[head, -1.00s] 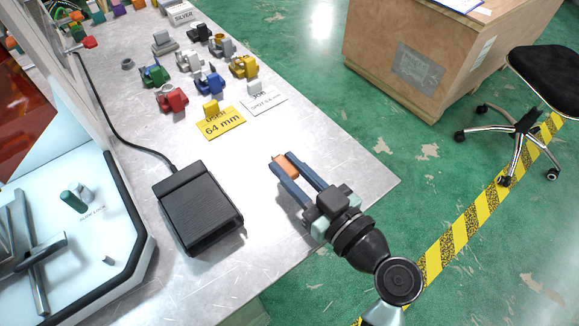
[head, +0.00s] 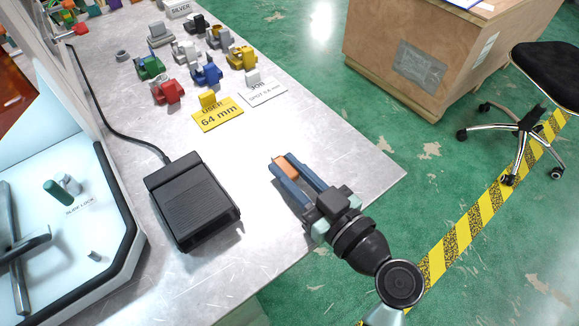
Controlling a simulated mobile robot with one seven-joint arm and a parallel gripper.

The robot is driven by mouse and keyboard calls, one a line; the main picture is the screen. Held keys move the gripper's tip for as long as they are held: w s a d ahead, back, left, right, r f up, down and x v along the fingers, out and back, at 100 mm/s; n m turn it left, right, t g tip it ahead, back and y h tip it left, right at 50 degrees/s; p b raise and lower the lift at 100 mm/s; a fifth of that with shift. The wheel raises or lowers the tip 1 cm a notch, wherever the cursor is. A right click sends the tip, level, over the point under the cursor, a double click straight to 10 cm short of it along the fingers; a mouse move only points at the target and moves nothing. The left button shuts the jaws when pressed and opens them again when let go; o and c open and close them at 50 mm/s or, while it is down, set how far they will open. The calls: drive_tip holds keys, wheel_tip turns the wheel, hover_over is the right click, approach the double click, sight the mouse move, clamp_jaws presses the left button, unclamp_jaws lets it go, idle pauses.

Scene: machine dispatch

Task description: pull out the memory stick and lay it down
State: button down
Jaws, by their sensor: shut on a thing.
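My gripper (head: 291,172) is over the near right part of the grey metal table (head: 340,145). Its two long blue-grey fingers are shut on a small orange-brown piece (head: 287,167) near their tips. I take this piece to be the memory stick, but it is too small to be sure. The fingers hide part of it. I cannot tell whether it touches the table or hangs above it.
A black foot pedal (head: 194,203) with a cable lies left of my gripper. A yellow "64 mm" card (head: 217,117), a white card (head: 263,94) and several coloured clamp-like parts stand farther back. A white machine bed (head: 85,215) is at left. Bare table surrounds my gripper.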

drive_tip(key=shift+f+b, duration=0.8)
